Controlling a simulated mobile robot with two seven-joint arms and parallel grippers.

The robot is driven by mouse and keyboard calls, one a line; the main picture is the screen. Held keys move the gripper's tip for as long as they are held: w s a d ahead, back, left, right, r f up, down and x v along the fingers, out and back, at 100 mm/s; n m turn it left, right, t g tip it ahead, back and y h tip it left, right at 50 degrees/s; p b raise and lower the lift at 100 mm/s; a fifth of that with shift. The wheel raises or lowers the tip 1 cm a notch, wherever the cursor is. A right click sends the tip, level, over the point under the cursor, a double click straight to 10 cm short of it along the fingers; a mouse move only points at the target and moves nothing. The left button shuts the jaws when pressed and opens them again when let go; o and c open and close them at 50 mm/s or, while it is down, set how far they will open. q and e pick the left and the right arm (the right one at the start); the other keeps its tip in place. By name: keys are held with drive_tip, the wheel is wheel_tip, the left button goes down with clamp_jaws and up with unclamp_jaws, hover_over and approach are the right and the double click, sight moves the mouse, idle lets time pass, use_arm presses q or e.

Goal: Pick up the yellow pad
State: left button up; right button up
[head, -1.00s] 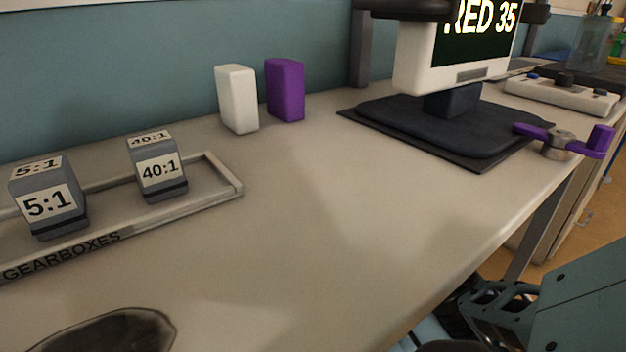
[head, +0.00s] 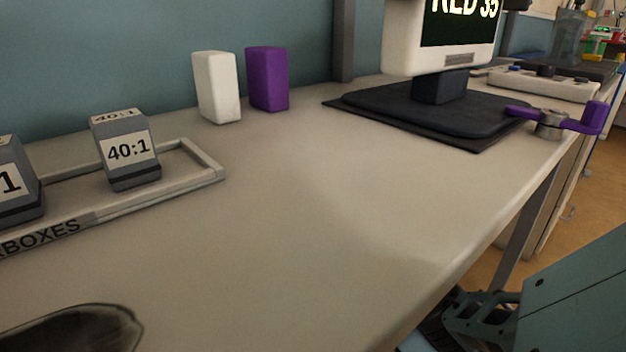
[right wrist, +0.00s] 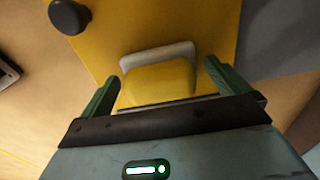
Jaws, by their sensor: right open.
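No yellow pad shows in the head view. In the right wrist view a yellow block-like piece (right wrist: 158,84) with a pale grey rim along its far side lies between my right gripper's fingers, against a larger yellow surface (right wrist: 190,22). I cannot tell for sure that this piece is the pad. My right gripper (right wrist: 161,72) is open, with one green finger on each side of the piece. I see no finger clearly touching it. My left gripper is not in view.
On the bench (head: 300,235) stand a white block (head: 217,88), a purple block (head: 267,80), a monitor (head: 440,42) on a dark base, and a gearbox tray (head: 205,160). A purple-handled lever (head: 588,121) sits by the bench edge. The middle of the bench is clear.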

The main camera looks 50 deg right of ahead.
drive_tip(key=c, duration=0.8)
drive_tip(key=shift+c, duration=0.5)
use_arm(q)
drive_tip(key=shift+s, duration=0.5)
use_arm(e)
drive_tip(key=shift+r, duration=0.1)
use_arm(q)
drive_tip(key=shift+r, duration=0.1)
use_arm(e)
drive_tip(key=shift+r+p, duration=0.45)
drive_tip(key=shift+r, duration=0.1)
wheel_tip(320, 180, up, 3)
drive_tip(key=shift+s+a+p, duration=0.1)
drive_tip(key=shift+a+p, duration=0.05)
drive_tip(key=shift+p, duration=0.95)
use_arm(q)
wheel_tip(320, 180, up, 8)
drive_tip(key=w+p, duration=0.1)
drive_tip(key=p, duration=0.3)
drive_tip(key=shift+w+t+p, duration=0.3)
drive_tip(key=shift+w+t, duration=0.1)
use_arm(e)
drive_tip(key=s+a, duration=1)
drive_tip(key=s, duration=0.1)
drive_tip(key=shift+s+a+r, duration=0.25)
drive_tip(key=shift+a+r, duration=0.1)
drive_tip(key=shift+r, duration=0.05)
